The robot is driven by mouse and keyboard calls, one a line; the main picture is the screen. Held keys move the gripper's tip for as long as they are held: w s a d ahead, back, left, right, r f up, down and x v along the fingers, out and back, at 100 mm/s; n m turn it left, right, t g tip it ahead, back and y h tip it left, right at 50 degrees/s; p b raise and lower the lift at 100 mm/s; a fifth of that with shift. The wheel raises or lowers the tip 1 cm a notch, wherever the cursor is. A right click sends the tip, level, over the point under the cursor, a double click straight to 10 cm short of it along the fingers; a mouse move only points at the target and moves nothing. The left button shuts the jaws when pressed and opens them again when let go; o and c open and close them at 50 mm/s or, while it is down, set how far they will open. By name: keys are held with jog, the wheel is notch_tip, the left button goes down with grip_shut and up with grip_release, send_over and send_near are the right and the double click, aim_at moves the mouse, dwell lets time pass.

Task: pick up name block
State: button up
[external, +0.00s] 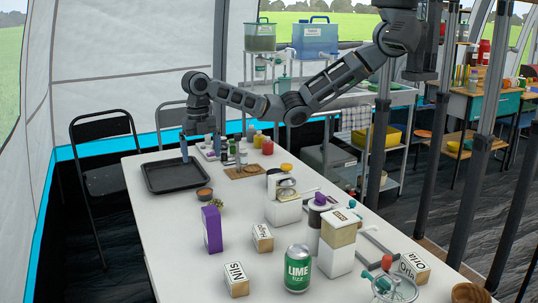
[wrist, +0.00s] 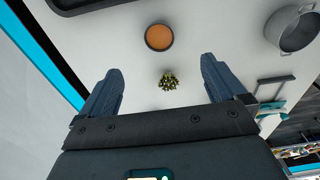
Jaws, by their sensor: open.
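Several pale wooden name blocks with black lettering stand on the white table in the external view. One reads Nils (external: 236,279) at the front. Another name block (external: 262,238) stands behind it, its lettering hard to read. A block reading Orla (external: 413,266) is at the right front. My gripper (external: 184,156) points down near the black tray at the far left, well away from the blocks. In the wrist view my gripper (wrist: 161,65) is open and empty, its fingers wide apart. No name block shows in the wrist view.
A black tray (external: 180,174), small brown bowl (external: 204,194), small plant (external: 215,203) and tall purple box (external: 212,229) stand on the left. A green LIME can (external: 298,268) stands right of Nils.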

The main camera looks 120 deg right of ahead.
jog(key=shift+a, duration=0.15)
jog(key=m+t+h+p, duration=0.15)
jog(key=m+p, duration=0.35)
jog(key=m, duration=1.4)
send_over(263, 230)
jog(key=shift+y, duration=0.25)
jog(key=f, duration=0.4)
jog(key=shift+s+f, duration=0.25)
jog(key=shift+s, duration=0.1)
jog(key=shift+s+a+f+m, duration=0.1)
jog(key=shift+a+m, duration=0.1)
jog(key=shift+m, duration=0.2)
jog(key=shift+f, duration=0.3)
jog(key=shift+w+d+f+p, duration=0.1)
jog(key=shift+w+f+p, duration=0.1)
jog(key=shift+f, duration=1)
jog(key=shift+w+f+p, duration=0.15)
jog(key=shift+f+p, duration=0.05)
jog(key=shift+f, duration=0.95)
jog(key=shift+w+d+f+p, duration=0.1)
jog(key=shift+w+f+p, duration=0.1)
jog(key=shift+f, duration=1)
jog(key=shift+c, duration=0.3)
jog(key=c, duration=0.9)
